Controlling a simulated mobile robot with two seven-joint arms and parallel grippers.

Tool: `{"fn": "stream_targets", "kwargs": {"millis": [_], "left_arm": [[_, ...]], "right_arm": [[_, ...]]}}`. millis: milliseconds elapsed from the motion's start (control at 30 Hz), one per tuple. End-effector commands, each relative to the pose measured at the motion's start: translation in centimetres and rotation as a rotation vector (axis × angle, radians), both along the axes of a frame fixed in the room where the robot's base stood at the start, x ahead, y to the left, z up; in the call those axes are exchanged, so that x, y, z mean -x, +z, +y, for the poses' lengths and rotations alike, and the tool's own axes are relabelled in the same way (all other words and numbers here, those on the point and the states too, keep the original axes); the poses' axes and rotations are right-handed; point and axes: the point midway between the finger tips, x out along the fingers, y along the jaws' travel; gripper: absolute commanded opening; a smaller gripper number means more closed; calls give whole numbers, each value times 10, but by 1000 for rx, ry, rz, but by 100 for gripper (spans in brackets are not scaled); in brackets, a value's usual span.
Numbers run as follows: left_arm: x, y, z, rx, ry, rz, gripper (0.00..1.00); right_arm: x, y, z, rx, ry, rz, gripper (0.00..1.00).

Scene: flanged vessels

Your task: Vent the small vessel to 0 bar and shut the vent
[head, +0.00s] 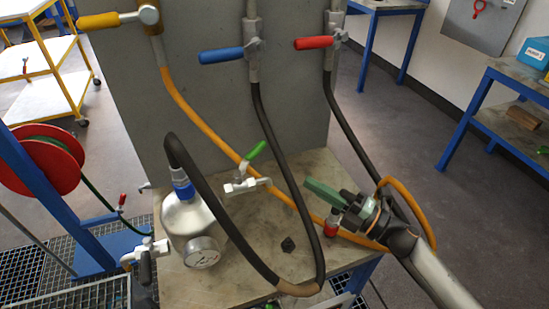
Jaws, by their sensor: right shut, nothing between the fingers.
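The small silver vessel (190,218) stands on the left of the bench, with a blue band at its neck and a thick black hose at its top. Its round white gauge (201,252) faces me; the reading is too small to tell. A valve with a green lever (257,150) sits right of the vessel, its lever slanting up to the right. Another valve with a dark handle (146,262) is at the vessel's lower left. My right gripper (309,184) is shut and empty, right of the green lever and apart from it. My left gripper is not in view.
Yellow (98,21), blue (221,55) and red (314,43) levers are on the upright panel. Hoses hang from them across the bench (240,240). A red fitting (331,227) is below my right gripper. A black nut-like piece (287,244) lies at the front.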

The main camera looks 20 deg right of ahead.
Motion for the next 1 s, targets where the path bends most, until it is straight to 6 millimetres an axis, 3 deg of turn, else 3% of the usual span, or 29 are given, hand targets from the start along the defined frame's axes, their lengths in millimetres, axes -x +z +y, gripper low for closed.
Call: {"fn": "stream_targets", "kwargs": {"millis": [300,500,700,1000], "left_arm": [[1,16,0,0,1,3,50],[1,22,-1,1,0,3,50],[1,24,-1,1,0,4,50],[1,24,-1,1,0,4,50]], "right_arm": [[-52,17,43,-4,0,-2,0],[-76,23,63,-3,2,-1,0],[-86,24,72,-2,1,0,0],[-87,23,73,-1,2,1,0]]}}
